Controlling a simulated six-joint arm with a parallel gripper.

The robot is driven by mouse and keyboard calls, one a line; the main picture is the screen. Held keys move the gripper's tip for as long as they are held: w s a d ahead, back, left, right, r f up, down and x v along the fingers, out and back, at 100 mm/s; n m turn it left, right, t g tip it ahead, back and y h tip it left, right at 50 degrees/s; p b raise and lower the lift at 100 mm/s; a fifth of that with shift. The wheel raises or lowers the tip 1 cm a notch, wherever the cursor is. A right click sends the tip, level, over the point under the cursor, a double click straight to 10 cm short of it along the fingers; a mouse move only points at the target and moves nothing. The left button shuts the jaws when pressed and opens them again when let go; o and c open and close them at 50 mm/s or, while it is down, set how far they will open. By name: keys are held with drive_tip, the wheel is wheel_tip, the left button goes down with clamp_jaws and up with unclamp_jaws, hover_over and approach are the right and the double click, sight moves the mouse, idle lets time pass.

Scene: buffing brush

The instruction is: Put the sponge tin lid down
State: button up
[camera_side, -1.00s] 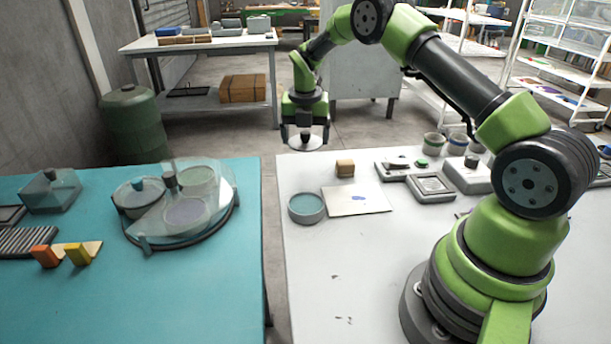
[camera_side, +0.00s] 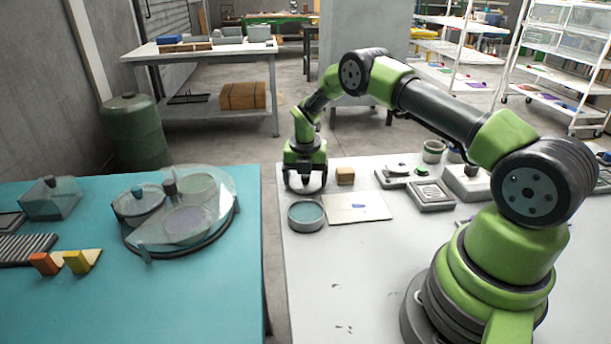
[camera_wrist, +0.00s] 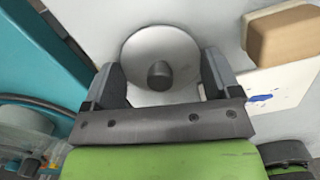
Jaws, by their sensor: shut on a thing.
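My gripper (camera_side: 305,188) is low over the back left part of the white table, just behind the round tin. In the wrist view its two dark fingers are on either side of the dark knob of the sponge tin lid (camera_wrist: 143,45), a pale round disc. It is shut on the lid, which looks level. In the side view the lid is hard to make out between the fingers, and I cannot tell whether it touches the table. The sponge tin (camera_side: 306,226) stands uncovered in front, with a teal sponge (camera_side: 306,212) inside.
A small wooden block (camera_side: 345,176) sits right of my gripper, and it shows in the wrist view (camera_wrist: 285,38). A white sheet with a blue mark (camera_side: 345,211) lies right of the tin. Grey devices (camera_side: 431,195) are further right. The teal table (camera_side: 200,290) is left, across a gap.

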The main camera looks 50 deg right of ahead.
drive_tip(key=o, duration=0.8)
drive_tip(key=shift+c, duration=0.2)
wheel_tip(320, 180, up, 12)
drive_tip(key=a, duration=0.1)
wheel_tip(320, 180, up, 11)
drive_tip(key=m+t, duration=0.2)
drive_tip(key=m, duration=0.5)
hover_over(305, 186)
drive_tip(key=s+a, duration=0.3)
drive_tip(key=a, duration=0.2)
drive_tip(key=s+a+r+m+t+y, duration=0.1)
drive_tip(key=s+a+r+m+t, duration=0.1)
drive_tip(key=s+a+r+m, duration=0.4)
drive_tip(key=s+a+r+m+t+y, duration=0.1)
drive_tip(key=s+a+r+m, duration=0.2)
drive_tip(key=s+m, duration=0.55)
drive_tip(key=s+a+f+m+t+y, duration=0.1)
drive_tip(key=s+a+m, duration=0.2)
drive_tip(key=s+m, duration=0.4)
drive_tip(key=shift+s+f, duration=0.15)
drive_tip(key=shift+s, duration=0.45)
